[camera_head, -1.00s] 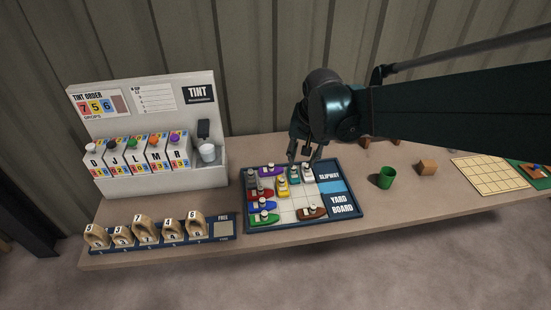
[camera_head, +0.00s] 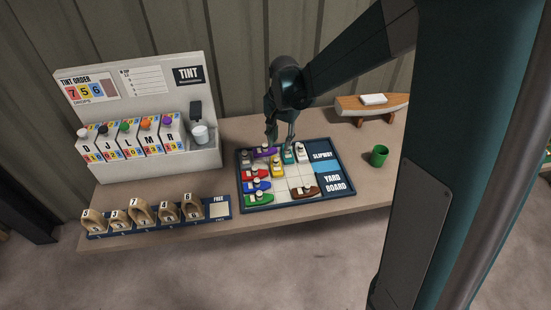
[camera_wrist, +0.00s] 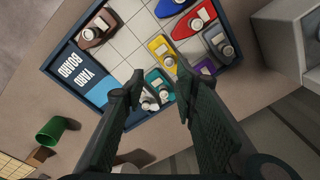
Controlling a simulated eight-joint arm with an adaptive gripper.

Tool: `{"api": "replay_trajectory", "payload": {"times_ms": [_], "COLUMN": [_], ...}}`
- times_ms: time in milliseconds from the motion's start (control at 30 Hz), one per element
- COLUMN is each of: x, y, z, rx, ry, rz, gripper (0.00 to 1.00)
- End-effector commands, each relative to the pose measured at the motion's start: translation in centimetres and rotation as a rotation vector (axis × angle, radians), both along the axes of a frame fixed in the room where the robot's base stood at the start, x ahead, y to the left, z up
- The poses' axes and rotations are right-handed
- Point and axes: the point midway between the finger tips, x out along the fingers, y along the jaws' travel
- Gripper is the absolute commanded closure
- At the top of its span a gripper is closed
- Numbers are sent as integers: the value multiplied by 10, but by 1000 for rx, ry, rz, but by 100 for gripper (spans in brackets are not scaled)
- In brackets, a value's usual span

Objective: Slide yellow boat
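The yellow boat (camera_head: 277,168) sits on the yard board (camera_head: 290,205), just in front of the purple boat (camera_head: 264,152) and the teal boat (camera_head: 288,156). In the wrist view the yellow boat (camera_wrist: 161,50) lies just beyond my fingertips, toward the top. My gripper (camera_head: 281,141) is over the back edge of the board, near the purple and teal boats. Its fingers are apart with a gap between them in the wrist view (camera_wrist: 160,76), where the teal and white boats partly show. Nothing is held.
A white boat (camera_head: 301,153) stands right of the teal one. Red, blue and green boats (camera_head: 259,199) line the board's left side; a brown boat (camera_head: 303,190) is at the front. Right are a green cup (camera_head: 379,156) and a model boat (camera_head: 372,106). The tint stand (camera_head: 210,75) is left.

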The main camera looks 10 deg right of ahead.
Motion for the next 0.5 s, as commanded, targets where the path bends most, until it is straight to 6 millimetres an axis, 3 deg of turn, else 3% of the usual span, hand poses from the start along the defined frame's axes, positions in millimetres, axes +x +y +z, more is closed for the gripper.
{"api": "replay_trajectory", "payload": {"times_ms": [300, 500], "x": [26, 33], "y": [8, 10], "z": [-45, -59], "rx": [0, -2], "ry": [60, 77], "rz": [-74, -98], "gripper": [71, 71]}}
